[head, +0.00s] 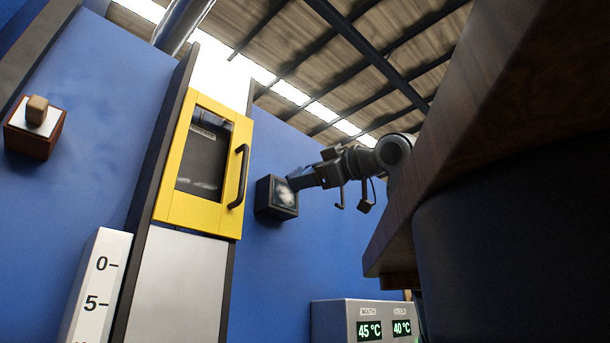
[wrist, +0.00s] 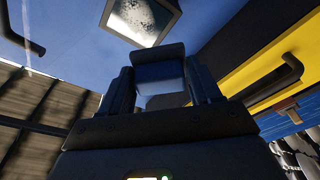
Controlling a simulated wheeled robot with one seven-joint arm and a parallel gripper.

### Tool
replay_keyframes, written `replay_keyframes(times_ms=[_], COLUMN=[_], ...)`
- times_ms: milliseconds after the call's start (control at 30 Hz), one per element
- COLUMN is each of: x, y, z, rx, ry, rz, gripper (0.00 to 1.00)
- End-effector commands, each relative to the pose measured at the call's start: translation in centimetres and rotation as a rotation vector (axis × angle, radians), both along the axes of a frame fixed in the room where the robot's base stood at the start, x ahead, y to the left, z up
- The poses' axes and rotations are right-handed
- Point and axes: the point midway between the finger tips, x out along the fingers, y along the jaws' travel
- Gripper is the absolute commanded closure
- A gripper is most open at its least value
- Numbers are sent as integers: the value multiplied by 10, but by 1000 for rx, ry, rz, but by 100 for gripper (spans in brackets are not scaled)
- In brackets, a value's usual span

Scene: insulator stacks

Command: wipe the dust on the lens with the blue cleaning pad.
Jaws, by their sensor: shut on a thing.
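The lens (head: 284,193) is the dark square face of a small box on the blue wall, with a whitish dust patch on it. It also shows at the top of the wrist view (wrist: 142,18), speckled with pale dust. My gripper (head: 297,182) is at the right side of the lens in the head view. In the wrist view my gripper (wrist: 160,82) is shut on the blue cleaning pad (wrist: 159,72), held between its two fingers just below the lens. I cannot tell whether the pad touches the lens.
A yellow-framed cabinet door (head: 203,165) with a dark handle (head: 239,176) stands left of the lens. A small wooden box (head: 34,138) is on the far-left wall. A temperature display (head: 366,320) is below. A large wooden edge (head: 430,190) fills the right side.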

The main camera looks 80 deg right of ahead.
Motion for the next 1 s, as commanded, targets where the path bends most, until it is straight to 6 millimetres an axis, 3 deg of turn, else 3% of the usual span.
replay_keyframes(times_ms=[600, 1000], x=[40, 45], y=[-33, -38], z=[0, -1], rx=[0, 0], ry=[1, 1], rz=[1, -1], gripper=[61, 61])
